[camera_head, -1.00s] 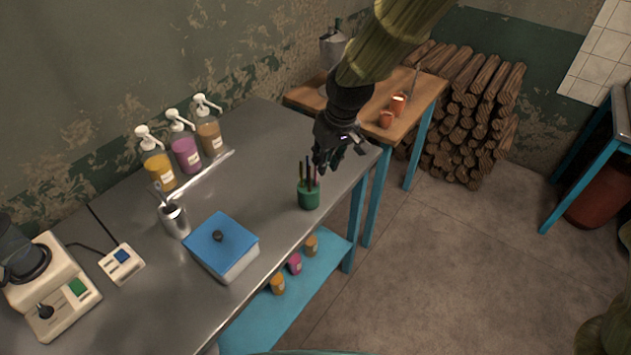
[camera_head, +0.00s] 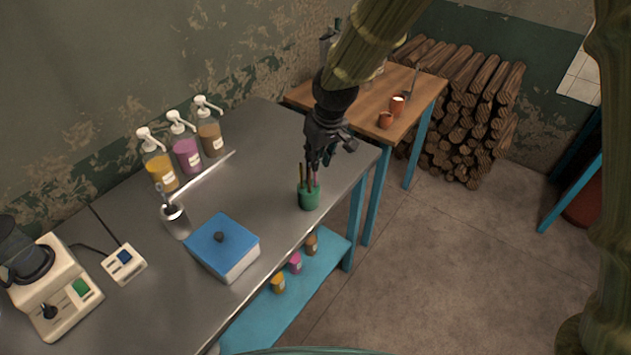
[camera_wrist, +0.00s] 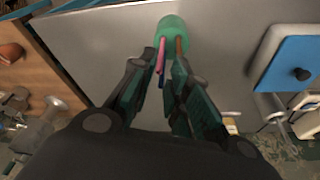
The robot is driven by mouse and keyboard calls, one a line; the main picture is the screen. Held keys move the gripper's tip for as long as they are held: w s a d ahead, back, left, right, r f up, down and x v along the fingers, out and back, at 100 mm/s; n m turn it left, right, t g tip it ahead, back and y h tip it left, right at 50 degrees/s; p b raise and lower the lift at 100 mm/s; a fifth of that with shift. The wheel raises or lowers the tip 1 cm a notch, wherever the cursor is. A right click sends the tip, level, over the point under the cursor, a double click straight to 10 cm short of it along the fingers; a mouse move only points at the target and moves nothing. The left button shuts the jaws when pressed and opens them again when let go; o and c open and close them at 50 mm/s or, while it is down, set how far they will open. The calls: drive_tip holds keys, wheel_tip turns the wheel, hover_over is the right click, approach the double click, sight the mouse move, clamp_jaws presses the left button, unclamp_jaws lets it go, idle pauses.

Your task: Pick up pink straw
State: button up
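A green cup (camera_head: 309,196) holding several straws stands near the front right edge of the metal table. In the wrist view the green cup (camera_wrist: 177,28) is at the top middle. The pink straw (camera_wrist: 161,54) leans out of it toward my gripper, with a brown straw (camera_wrist: 179,47) to its right and a darker one lower between them. My gripper (camera_head: 320,165) is directly over the cup, pointing down. In the wrist view my gripper (camera_wrist: 167,78) has its fingers apart, with straw ends between them. The pink straw is near the left finger; I cannot tell whether they touch.
A blue-lidded box (camera_head: 222,246), a metal cup (camera_head: 175,222) and several pump bottles (camera_head: 185,152) stand left on the metal table. A wooden table (camera_head: 418,95) with orange cups stands behind. A blue lower shelf (camera_head: 285,305) holds small jars.

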sight(315, 183)
drive_tip(key=shift+s+p+x, duration=0.1)
drive_tip(key=shift+p+x, duration=0.4)
drive_tip(key=shift+x, duration=0.75)
drive_tip(key=shift+s+p+x, duration=0.15)
drive_tip(key=shift+p+x, duration=0.35)
drive_tip(key=shift+x, duration=0.7)
drive_tip(key=shift+d+f, duration=0.1)
drive_tip(key=shift+d, duration=0.1)
drive_tip(key=shift+c, duration=0.2)
clamp_jaws()
